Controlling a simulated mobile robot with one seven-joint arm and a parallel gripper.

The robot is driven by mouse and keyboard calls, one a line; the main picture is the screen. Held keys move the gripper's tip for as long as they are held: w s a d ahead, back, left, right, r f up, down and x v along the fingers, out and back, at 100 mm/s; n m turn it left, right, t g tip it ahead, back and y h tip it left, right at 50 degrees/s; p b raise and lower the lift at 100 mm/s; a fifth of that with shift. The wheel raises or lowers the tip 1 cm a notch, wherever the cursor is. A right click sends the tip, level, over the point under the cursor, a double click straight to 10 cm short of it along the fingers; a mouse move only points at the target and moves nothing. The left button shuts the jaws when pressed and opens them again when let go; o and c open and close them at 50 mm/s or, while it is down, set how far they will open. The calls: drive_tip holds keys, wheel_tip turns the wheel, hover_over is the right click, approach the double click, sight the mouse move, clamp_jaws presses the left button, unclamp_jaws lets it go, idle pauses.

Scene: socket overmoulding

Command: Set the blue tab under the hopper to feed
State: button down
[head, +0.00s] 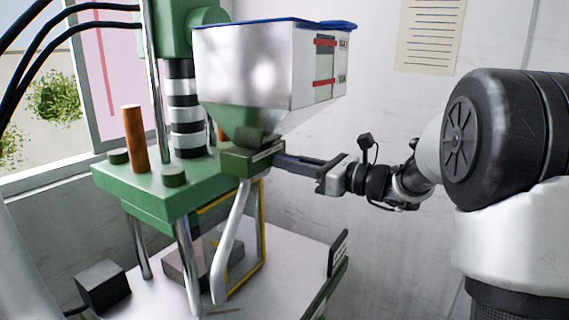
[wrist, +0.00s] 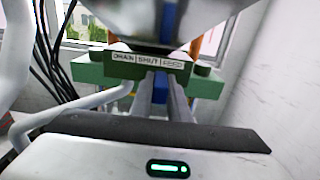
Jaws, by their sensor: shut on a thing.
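The hopper (head: 258,70) is a shiny metal bin with a blue rim, and its lower part also shows at the top of the wrist view (wrist: 150,18). Under it is a green slide block (head: 250,158) with a label strip (wrist: 147,59) reading DRAIN, SHUT, FEED from left to right. The blue tab (wrist: 160,90) sticks out below the strip, about between the SHUT and FEED words. My gripper (wrist: 161,84) is shut on the tab, one finger on each side. In the head view my gripper (head: 287,161) reaches the block from the right; the tab is not clear there.
A green machine platform (head: 150,195) with an orange post (head: 134,138) stands left of the block. A bent pale pipe (head: 234,235) runs down from the block past a yellow frame (head: 264,225). A white table (head: 290,260) lies below. A wall is close behind and right.

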drive_tip(key=shift+w+d, duration=0.65)
drive_tip(key=shift+w, duration=0.2)
drive_tip(key=c, duration=1.7)
unclamp_jaws()
drive_tip(key=shift+w+d, duration=0.1)
drive_tip(key=shift+w, duration=0.05)
drive_tip(key=v, duration=1.7)
drive_tip(key=shift+d, duration=0.15)
